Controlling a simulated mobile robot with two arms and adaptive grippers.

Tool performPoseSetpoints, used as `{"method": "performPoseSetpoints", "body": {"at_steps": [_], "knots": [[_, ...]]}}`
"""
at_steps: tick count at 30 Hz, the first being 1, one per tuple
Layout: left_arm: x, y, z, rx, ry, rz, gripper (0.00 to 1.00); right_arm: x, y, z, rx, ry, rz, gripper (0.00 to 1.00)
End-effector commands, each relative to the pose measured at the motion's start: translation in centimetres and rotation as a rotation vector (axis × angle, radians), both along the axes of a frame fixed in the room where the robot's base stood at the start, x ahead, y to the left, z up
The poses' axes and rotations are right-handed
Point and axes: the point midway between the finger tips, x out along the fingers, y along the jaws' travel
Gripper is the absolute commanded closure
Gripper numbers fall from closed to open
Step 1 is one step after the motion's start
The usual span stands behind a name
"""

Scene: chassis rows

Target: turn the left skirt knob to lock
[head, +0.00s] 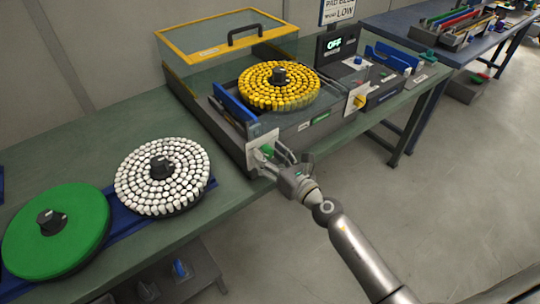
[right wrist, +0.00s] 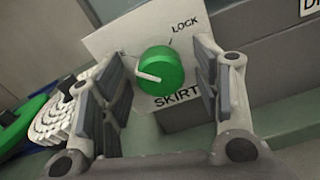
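The green skirt knob (right wrist: 160,70) sits on a white plate (right wrist: 115,40) with LOCK printed at upper right and SKIRT below. Its white pointer points left, away from LOCK, toward a label mostly hidden by a finger; only an E shows. In the head view the knob (head: 267,149) is on the front left of the grey chassis (head: 232,138). My right gripper (head: 274,159) is open, with one finger on each side of the knob. Gaps show between the fingers and the knob in the right wrist view. My left gripper is not in view.
A disc of yellow pieces (head: 278,86) sits on the chassis, with a yellow knob (head: 361,102) at its right. A clear yellow-framed lid (head: 163,42) stands behind. A display (head: 334,44) reads OFF. A white-pieced disc (head: 162,174) and green disc (head: 58,235) lie left on the table.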

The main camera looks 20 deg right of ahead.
Motion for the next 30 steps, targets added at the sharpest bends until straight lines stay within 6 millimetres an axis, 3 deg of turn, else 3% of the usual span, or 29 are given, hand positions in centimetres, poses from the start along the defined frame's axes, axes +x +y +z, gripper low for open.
{"method": "performPoseSetpoints", "body": {"at_steps": [1, 11, 20, 30], "knots": [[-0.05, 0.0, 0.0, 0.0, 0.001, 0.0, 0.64, -0.01, -0.01, 0.01, 0.0, 0.0, 0.0, 0.47], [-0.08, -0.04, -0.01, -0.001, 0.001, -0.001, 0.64, -0.02, -0.03, 0.02, 0.0, 0.0, 0.0, 0.88], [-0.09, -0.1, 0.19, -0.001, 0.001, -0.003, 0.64, -0.03, -0.05, 0.06, 0.04, 0.015, 0.0, 0.88], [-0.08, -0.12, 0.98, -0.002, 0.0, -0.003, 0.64, 0.0, -0.11, 0.11, 0.254, 0.094, -0.001, 0.88]]}}
